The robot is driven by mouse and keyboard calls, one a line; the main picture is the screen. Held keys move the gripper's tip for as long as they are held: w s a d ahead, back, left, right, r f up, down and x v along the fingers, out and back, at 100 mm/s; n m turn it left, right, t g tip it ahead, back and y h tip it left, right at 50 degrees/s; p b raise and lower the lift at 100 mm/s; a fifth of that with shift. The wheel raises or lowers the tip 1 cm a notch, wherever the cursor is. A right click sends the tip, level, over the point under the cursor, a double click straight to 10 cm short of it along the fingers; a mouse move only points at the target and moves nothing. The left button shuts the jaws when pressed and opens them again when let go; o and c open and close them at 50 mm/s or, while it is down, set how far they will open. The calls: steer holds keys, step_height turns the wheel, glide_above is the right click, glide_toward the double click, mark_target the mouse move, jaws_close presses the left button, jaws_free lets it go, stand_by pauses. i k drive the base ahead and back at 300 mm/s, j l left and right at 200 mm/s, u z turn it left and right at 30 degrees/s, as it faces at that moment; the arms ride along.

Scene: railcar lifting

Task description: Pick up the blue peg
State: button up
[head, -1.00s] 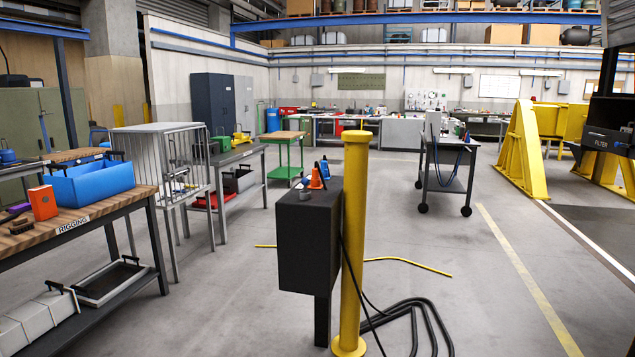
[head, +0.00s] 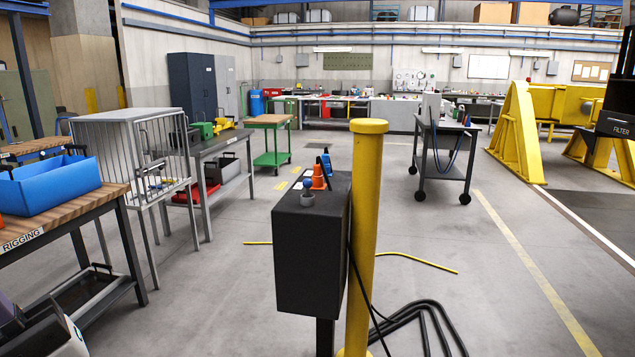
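No thing can be told for certain as the blue peg. A small upright blue object (head: 326,164) stands on the black box (head: 306,262), behind an orange cone-shaped object (head: 317,178). A small blue knob-like piece (head: 309,183) shows at the front of the box top, just above or in a short grey cylinder (head: 308,198). Both blue pieces are too small to identify. My gripper is not in view.
A yellow post (head: 366,240) stands beside the black box, with dark hoses (head: 425,318) on the floor. A workbench with a blue bin (head: 50,185) and a wire cage (head: 135,165) are at left. A dark cart (head: 442,160) stands at right. Floor between is mostly open.

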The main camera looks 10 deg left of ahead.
mark_target(307, 184)
steer(key=i+j+z, duration=0.15)
steer(key=i+j, duration=0.2)
steer(key=i+j+z, duration=0.15)
steer(key=i+j, duration=0.2)
steer(key=j, duration=0.15)
steer(key=i+j+z, duration=0.3)
steer(key=i+j, duration=0.65)
